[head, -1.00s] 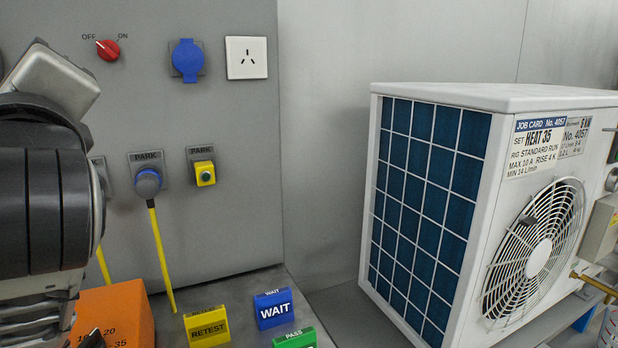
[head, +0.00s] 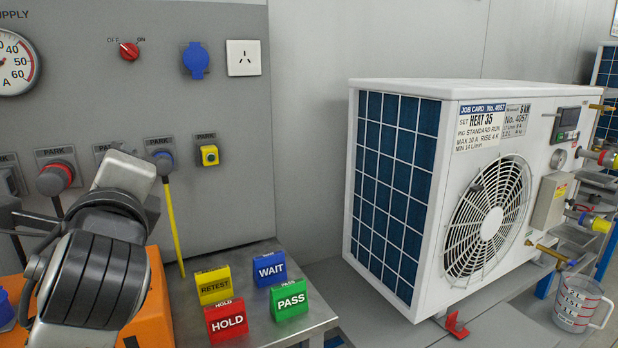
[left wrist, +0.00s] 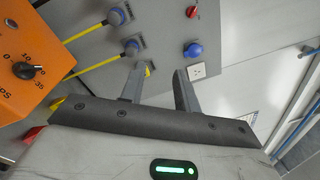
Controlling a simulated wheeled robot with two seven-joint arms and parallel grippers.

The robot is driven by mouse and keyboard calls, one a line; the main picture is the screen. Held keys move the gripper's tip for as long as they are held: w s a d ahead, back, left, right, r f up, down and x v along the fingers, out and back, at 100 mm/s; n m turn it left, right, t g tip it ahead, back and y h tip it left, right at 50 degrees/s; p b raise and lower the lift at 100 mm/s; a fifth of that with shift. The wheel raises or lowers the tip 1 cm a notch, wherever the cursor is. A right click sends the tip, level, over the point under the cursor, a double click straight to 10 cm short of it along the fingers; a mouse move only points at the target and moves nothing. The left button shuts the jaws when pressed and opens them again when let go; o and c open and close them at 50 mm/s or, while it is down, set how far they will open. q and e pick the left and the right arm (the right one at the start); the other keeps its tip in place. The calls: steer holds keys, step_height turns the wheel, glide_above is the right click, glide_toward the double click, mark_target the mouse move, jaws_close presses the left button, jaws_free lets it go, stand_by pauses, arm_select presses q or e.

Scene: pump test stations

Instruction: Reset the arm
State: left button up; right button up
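My left arm comes in at the lower left of the head view, and its pale gripper body (head: 125,178) is raised in front of the grey supply panel (head: 100,100). Its fingers are hard to make out there. In the left wrist view the two fingers of my left gripper (left wrist: 160,72) stand apart with nothing between them. They point towards the panel with its blue-capped socket (left wrist: 193,50) and white outlet (left wrist: 197,72). My right gripper is in neither view.
An orange box (head: 158,300) sits behind my left arm. RETEST (head: 214,285), WAIT (head: 269,268), HOLD (head: 227,320) and PASS (head: 289,299) blocks stand on the metal shelf (head: 250,257). A white heat pump unit (head: 395,86) and a measuring jug (head: 577,305) are at right.

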arm_select(q)
steer(key=d+f+n+g+h, duration=0.1)
steer(key=d+f+n+h, duration=0.15)
steer(key=f, duration=0.75)
steer(key=d+f+n+g+h, duration=0.1)
steer(key=d+f+g+h, duration=0.2)
steer(key=f, duration=0.6)
steer(key=d+f+n+h, duration=0.2)
steer(key=f+h, duration=0.2)
steer(key=f, duration=0.6)
steer(key=s+d+f+n+g+h, duration=0.2)
steer(key=s+f+n, duration=0.9)
steer(key=s+f, duration=0.4)
steer(key=shift+s+d+f+g, duration=0.3)
steer(key=shift+s+d+f, duration=0.1)
steer(key=shift+f, duration=0.55)
steer(key=shift+a+h, duration=0.1)
steer(key=shift+h, duration=0.15)
